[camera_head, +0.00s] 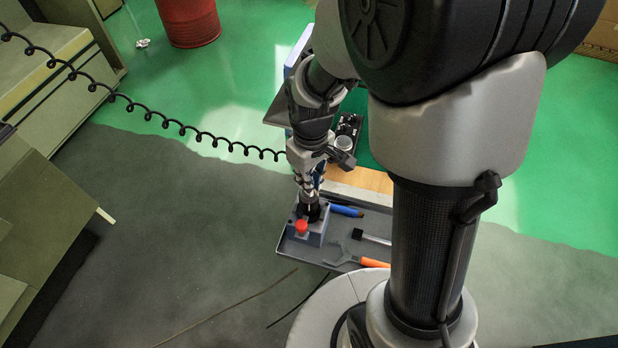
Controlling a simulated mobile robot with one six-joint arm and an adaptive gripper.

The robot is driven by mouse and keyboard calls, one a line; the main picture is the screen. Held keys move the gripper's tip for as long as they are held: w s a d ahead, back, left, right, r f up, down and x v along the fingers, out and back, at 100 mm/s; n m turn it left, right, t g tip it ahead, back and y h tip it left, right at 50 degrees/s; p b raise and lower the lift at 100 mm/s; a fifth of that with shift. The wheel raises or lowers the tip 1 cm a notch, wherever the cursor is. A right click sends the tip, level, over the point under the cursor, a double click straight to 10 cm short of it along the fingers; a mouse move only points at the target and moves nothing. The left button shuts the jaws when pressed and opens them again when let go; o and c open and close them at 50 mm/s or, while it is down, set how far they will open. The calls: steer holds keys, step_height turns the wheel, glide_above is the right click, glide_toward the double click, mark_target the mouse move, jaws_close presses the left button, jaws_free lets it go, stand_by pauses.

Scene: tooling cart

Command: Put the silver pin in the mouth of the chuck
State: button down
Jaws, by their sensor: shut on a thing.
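My gripper (308,192) points down over the left part of the cart's grey tray, directly above the dark chuck. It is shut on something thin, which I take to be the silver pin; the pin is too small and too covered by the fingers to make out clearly. The chuck (313,213) is black and stands upright on a grey-blue block with a red button (301,227) at its front. The fingertips are close to the chuck's top. I cannot tell whether the pin's lower end is above the mouth or inside it.
On the tray (287,262), right of the block, lie a blue-handled tool (346,211), a black-headed tool (372,237) and an orange-handled wrench (373,262). A wooden strip (358,179) is behind. A coiled black cable (150,113) hangs to the left.

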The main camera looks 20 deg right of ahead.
steer(key=c, duration=1.6)
jaws_free()
step_height(320, 180, up, 11)
steer(key=s+m+t+b, duration=0.4)
steer(key=s+b, duration=0.4)
steer(key=s, duration=0.7)
steer(key=shift+f+m, duration=0.15)
steer(key=shift+m, duration=0.25)
